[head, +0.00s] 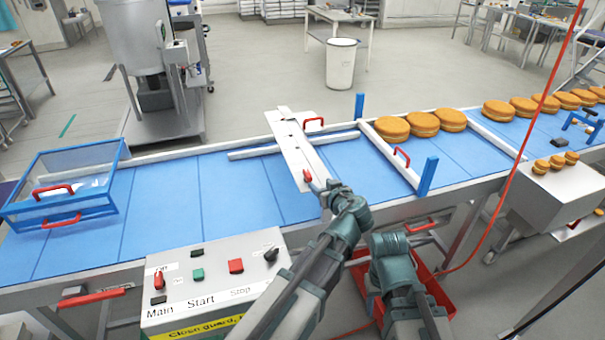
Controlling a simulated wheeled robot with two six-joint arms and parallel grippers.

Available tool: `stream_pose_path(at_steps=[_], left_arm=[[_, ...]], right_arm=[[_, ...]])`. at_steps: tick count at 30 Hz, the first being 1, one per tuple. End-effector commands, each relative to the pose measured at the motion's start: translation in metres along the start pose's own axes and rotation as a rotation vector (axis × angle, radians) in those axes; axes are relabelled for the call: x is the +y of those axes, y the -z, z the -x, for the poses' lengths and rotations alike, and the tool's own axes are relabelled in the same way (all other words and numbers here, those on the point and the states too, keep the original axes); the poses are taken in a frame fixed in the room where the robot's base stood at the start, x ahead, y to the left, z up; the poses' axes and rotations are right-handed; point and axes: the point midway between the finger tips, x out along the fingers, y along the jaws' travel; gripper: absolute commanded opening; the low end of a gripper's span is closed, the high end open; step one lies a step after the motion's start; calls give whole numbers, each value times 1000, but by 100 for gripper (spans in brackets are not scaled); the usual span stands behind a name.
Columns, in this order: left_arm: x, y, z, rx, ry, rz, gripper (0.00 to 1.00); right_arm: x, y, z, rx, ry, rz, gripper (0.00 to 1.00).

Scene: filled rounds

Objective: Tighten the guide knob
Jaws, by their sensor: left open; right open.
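The guide knob (307,176) is small and red, on the near part of the pale metal guide plate (293,150) that lies across the blue conveyor. My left gripper (321,187) is open, just below and right of the knob. At this size I cannot tell whether its fingers touch the knob or stand around it. My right arm is folded low in front of the conveyor, and its fingers do not show.
A control box (210,285) stands at the front left. A red cable (506,165) hangs at the right.

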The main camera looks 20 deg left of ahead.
Motion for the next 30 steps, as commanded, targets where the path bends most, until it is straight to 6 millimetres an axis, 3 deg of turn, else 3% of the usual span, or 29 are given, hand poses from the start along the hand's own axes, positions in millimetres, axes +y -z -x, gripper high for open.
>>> stream_pose_path(at_steps=[5, 18, 24, 30], left_arm=[[1, -3, -20, -1, 3, -1, 55], [1, -3, -107, -3, 4, 0, 55], [0, -2, -129, -2, 2, -2, 55], [0, -2, -137, -2, 2, -2, 55]], right_arm=[[-1, 1, -10, 0, 0, 0, 50], [-4, 2, -43, 0, 0, -2, 50], [-5, 3, -51, 0, 0, -2, 50], [-5, 3, -53, 0, 0, -2, 50]])
